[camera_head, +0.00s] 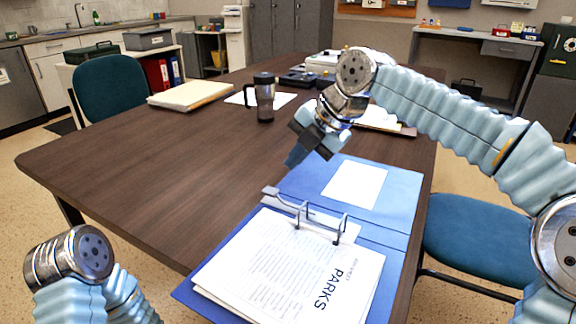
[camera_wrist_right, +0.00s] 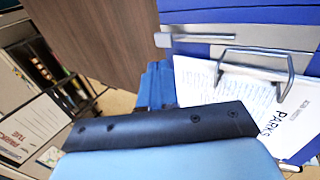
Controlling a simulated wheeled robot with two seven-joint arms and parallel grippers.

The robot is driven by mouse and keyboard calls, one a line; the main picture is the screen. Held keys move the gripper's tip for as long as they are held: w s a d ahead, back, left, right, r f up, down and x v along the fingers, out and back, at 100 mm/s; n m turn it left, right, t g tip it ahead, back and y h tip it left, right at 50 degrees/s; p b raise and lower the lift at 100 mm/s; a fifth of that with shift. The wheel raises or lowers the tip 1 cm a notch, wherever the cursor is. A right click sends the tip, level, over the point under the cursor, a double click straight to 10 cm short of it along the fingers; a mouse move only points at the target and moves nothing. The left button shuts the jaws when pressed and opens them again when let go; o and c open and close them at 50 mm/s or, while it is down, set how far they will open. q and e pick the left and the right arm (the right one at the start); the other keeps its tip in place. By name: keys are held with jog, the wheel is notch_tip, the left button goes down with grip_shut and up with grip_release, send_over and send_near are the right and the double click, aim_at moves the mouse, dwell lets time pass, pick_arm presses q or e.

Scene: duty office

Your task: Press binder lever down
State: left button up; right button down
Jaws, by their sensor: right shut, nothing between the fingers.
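An open blue binder (camera_head: 400,200) lies on the brown table with white printed sheets (camera_head: 290,265) on its rings; one sheet reads PARKS. Its metal lever (camera_head: 272,192) sticks out at the left end of the ring mechanism; I cannot tell exactly how far it is raised. The binder also shows in the right wrist view (camera_wrist_right: 240,15), with a metal ring arch (camera_wrist_right: 288,65). My right gripper (camera_head: 293,160) is shut and empty, above and beyond the lever, apart from it. Its blue fingers (camera_wrist_right: 156,80) point toward the table beside the binder. My left gripper is out of view.
A dark travel mug (camera_head: 264,98) stands on the table beyond my right gripper. A stack of folders (camera_head: 190,95) lies at the far left. A blue chair (camera_head: 475,235) stands right of the table. The table's left half (camera_head: 140,160) is clear.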

jog(key=v, duration=1)
jog(key=shift+p, duration=0.45)
